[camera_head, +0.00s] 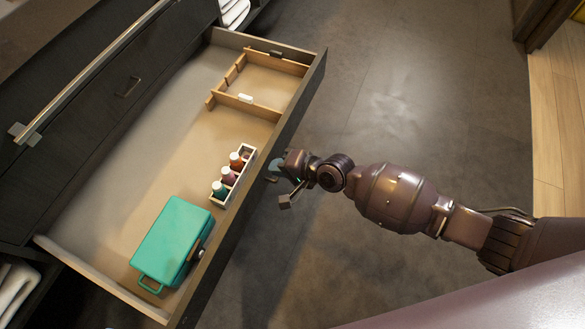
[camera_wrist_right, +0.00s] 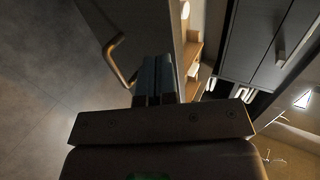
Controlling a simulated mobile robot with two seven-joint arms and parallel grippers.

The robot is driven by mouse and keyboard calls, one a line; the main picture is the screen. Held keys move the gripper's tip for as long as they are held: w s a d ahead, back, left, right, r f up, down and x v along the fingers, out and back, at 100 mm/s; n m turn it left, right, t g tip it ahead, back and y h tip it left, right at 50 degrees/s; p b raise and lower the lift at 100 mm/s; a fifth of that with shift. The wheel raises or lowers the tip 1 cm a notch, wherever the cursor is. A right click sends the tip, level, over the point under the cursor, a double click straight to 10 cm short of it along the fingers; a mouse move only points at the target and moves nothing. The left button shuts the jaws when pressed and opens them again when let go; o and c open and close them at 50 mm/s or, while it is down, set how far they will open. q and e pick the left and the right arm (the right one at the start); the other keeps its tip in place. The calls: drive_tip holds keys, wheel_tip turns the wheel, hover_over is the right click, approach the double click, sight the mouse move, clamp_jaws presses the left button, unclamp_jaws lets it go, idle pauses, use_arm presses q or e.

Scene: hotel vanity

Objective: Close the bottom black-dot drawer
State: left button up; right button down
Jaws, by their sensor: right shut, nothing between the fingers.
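The drawer (camera_head: 262,130) is pulled well out from the dark vanity in the head view. Its dark front panel (camera_head: 268,160) faces the open floor; no black dot can be made out. My right gripper (camera_head: 278,180) is shut and empty, at the outer side of the front panel near its middle. In the right wrist view its fingers (camera_wrist_right: 155,78) point at the panel beside a metal handle (camera_wrist_right: 117,62). Whether they touch the panel cannot be told. My left gripper is not in view.
The drawer holds a teal case (camera_head: 172,240), a small tray of bottles (camera_head: 232,176) and wooden dividers (camera_head: 246,104). The grey floor (camera_head: 400,110) at the right is clear.

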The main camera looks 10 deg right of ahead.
drive_tip(key=shift+w+a, duration=0.45)
drive_tip(key=shift+a, duration=0.1)
drive_tip(key=shift+a, duration=0.1)
